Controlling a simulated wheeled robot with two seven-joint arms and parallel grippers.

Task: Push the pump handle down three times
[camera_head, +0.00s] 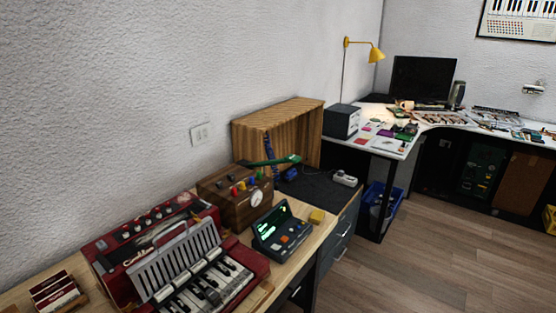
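I see nothing that is clearly a pump handle. A long green bar (270,162) lies nearly level behind the wooden box with the dial (236,197); its right end is thicker. It may be a handle, but it is too small to tell. A dark blue coiled piece (269,149) hangs by the open wooden cabinet (264,120) behind it. Neither of my grippers is in view.
A white desk (399,149) stands behind at right. The wooden floor (430,240) is clear.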

